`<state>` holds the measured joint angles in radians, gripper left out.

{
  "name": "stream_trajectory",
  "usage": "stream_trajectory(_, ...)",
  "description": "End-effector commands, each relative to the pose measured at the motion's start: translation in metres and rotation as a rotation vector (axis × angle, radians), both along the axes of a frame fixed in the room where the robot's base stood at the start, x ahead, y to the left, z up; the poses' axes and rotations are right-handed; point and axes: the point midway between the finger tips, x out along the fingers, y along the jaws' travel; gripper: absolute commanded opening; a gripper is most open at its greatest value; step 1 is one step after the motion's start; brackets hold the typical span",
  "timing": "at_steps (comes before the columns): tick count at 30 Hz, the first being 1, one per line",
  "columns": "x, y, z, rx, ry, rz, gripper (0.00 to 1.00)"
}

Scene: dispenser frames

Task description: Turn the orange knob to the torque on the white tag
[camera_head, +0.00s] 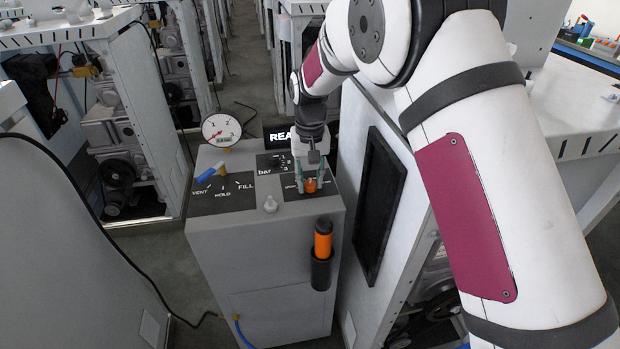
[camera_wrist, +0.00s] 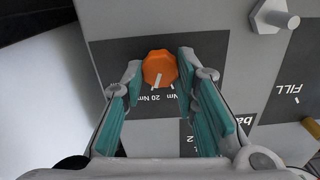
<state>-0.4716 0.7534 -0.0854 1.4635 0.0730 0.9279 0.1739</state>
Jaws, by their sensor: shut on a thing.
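The orange knob (camera_wrist: 159,67) is faceted and sits on a dark panel (camera_wrist: 118,52) on top of a grey cabinet. It also shows in the head view (camera_head: 310,186). My gripper (camera_wrist: 160,74) is shut on the knob, its teal fingers at opposite sides. A white line on the knob points toward the bottom of the wrist view, close to the upside-down print "20 Nm" (camera_wrist: 162,98). I cannot make out a white tag with a torque value in either view.

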Motion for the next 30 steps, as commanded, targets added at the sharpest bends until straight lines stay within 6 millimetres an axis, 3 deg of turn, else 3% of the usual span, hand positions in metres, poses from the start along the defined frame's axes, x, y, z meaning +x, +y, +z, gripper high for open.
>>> stream_trajectory(7,0.000,0.000,0.000,0.000,-0.001,0.001,0.00)
stream_trajectory(8,0.000,0.000,0.000,0.000,-0.001,0.001,0.34)
stream_trajectory(10,0.000,0.000,0.000,0.000,-0.001,0.001,0.47)
stream_trajectory(22,0.001,0.000,0.007,0.002,-0.003,0.001,0.47)
stream_trajectory(30,0.001,0.000,0.054,0.002,-0.005,0.001,0.47)
